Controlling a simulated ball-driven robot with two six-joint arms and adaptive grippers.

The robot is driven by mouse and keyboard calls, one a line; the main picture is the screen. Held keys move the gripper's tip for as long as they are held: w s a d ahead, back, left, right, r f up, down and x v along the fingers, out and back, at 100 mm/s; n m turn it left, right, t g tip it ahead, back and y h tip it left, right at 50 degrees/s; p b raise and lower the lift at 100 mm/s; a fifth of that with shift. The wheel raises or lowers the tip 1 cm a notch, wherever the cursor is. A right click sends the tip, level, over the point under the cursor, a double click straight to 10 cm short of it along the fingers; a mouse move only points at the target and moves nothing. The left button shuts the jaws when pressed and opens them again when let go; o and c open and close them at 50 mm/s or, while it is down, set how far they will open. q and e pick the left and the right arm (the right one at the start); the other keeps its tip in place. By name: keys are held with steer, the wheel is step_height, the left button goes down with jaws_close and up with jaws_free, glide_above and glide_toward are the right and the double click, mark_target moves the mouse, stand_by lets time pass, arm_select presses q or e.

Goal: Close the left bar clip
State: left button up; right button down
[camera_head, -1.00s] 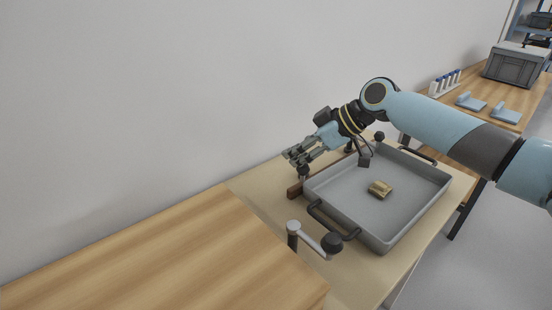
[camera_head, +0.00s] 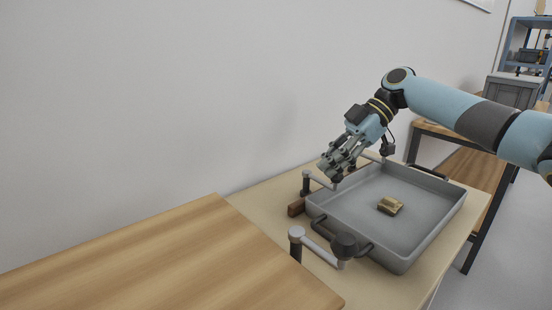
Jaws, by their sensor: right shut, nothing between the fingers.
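A grey tray (camera_head: 425,236) with dark handles sits on a pale table, with a small gold-brown sherd piece (camera_head: 390,206) in it. A bar clip (camera_head: 319,181) with a light bar on a dark post stands at the tray's back left corner. Its bar points right toward the tray rim, and its far end is partly hidden by my gripper. My left gripper is out of view.
A brown block (camera_head: 297,208) lies by the tray's left side. A dark knob (camera_head: 388,148) shows behind the tray. A wooden tabletop (camera_head: 160,260) fills the front left. A grey box (camera_head: 512,91) stands at the back right.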

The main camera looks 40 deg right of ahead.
steer(key=shift+d, duration=0.25)
stand_by(0.6)
steer(key=d+r+p, duration=0.2)
steer(key=d+r, duration=0.1)
steer(key=r, duration=0.5)
steer(key=shift+s+d+r, duration=0.15)
steer(key=shift+d+r, duration=0.05)
steer(key=shift+d, duration=0.15)
steer(key=shift+r, duration=0.1)
